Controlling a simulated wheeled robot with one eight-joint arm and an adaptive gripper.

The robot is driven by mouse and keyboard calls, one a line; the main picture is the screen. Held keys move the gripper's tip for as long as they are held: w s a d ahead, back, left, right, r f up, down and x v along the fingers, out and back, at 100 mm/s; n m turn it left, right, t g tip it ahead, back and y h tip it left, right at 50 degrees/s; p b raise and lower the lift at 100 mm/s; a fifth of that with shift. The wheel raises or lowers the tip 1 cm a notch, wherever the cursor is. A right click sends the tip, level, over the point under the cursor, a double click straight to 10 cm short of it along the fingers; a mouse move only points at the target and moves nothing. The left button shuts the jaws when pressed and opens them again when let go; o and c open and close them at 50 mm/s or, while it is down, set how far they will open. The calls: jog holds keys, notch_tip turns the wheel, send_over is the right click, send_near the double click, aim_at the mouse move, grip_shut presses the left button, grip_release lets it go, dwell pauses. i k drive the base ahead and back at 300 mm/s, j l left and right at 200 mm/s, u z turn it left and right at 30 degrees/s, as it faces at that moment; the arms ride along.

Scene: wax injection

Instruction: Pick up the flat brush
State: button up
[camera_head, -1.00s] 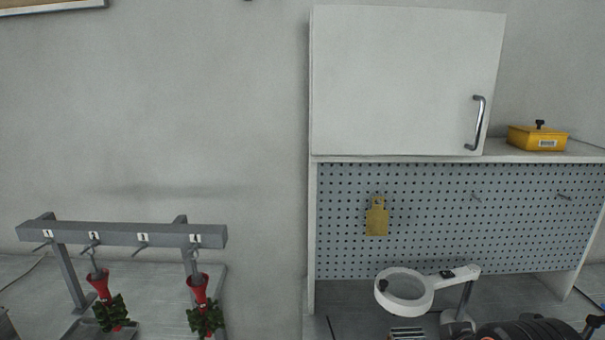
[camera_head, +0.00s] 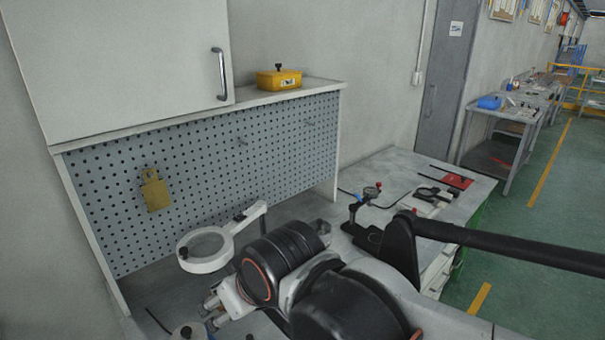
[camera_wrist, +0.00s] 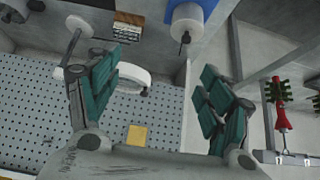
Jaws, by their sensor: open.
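I cannot pick out the flat brush for certain in either view. In the wrist view, a small brown and dark striped item (camera_wrist: 128,26) lies on the bench beyond the magnifier, too small to identify surely. My gripper (camera_wrist: 158,76) is open and empty, its green-padded fingers wide apart. It is apart from that item, which sits above the left finger in the picture. In the head view my arm covers much of the bench front.
A white ring magnifier (camera_head: 203,250) stands before the pegboard (camera_head: 200,165), where a yellow plate (camera_head: 155,190) hangs. A yellow box (camera_head: 279,78) sits on the shelf. A dial gauge stand (camera_head: 361,205) is on the right bench. Red funnels (camera_wrist: 280,100) hang right in the wrist view.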

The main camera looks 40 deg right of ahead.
aim_at(437, 203)
jog(key=z, duration=2.25)
jog(key=i+l+u, duration=0.35)
jog(key=i+l, duration=1.4)
jog(key=i, duration=0.1)
